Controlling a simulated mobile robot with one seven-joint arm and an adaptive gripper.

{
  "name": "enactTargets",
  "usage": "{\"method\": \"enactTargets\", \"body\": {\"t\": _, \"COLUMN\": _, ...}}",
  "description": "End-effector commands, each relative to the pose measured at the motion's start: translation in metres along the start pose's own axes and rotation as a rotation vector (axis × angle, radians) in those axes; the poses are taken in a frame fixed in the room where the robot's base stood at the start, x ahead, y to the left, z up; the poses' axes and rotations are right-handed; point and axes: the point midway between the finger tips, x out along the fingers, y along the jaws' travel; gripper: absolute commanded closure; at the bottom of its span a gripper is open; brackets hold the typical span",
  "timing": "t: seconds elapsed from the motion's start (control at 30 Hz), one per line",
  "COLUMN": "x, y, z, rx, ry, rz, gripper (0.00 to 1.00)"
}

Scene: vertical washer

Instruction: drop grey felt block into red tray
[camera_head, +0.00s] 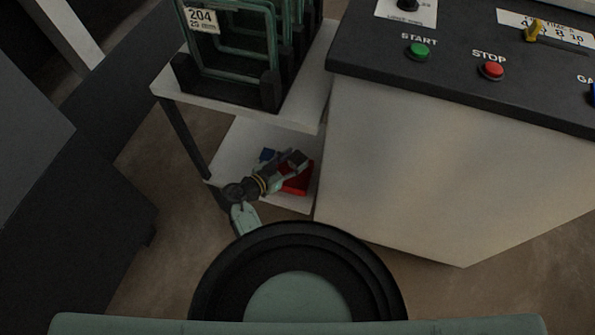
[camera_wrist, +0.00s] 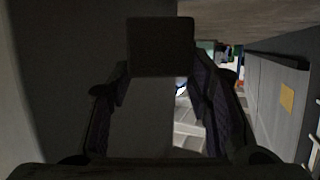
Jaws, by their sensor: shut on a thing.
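The grey felt block (camera_head: 299,159) is at the end of my gripper (camera_head: 288,163) in the head view. In the wrist view the block (camera_wrist: 160,47) is a dark square between the fingertips of my gripper (camera_wrist: 160,75), which is shut on it. The red tray (camera_head: 300,182) lies on the lower white shelf. In the head view the block and gripper overlap its upper left part and hide some of it. The height of the block above the tray is hard to tell. The tray cannot be made out in the wrist view.
The lower shelf (camera_head: 237,150) sits beneath an upper shelf (camera_head: 300,113) bearing framed green panels (camera_head: 235,45). A small blue object (camera_head: 267,155) lies left of the tray. A dark post (camera_head: 185,140) stands left. The machine cabinet (camera_head: 430,170) borders the shelf on the right.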

Motion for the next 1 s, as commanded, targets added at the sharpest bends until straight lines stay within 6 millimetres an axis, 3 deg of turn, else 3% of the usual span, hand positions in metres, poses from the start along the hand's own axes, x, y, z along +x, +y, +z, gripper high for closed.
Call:
{"method": "enactTargets", "body": {"t": 0.5, "x": 0.016, "y": -0.001, "z": 0.051, "rx": -0.001, "ry": 0.001, "rz": -0.001, "gripper": 0.78}}
{"method": "enactTargets", "body": {"t": 0.87, "x": 0.017, "y": -0.001, "z": 0.055, "rx": 0.000, "ry": 0.001, "rz": -0.001, "gripper": 0.78}}
{"method": "enactTargets", "body": {"t": 0.9, "x": 0.017, "y": 0.000, "z": 0.055, "rx": 0.000, "ry": 0.001, "rz": -0.001, "gripper": 0.52}}
{"method": "enactTargets", "body": {"t": 1.0, "x": 0.017, "y": 0.000, "z": 0.055, "rx": 0.000, "ry": 0.001, "rz": -0.001, "gripper": 0.45}}
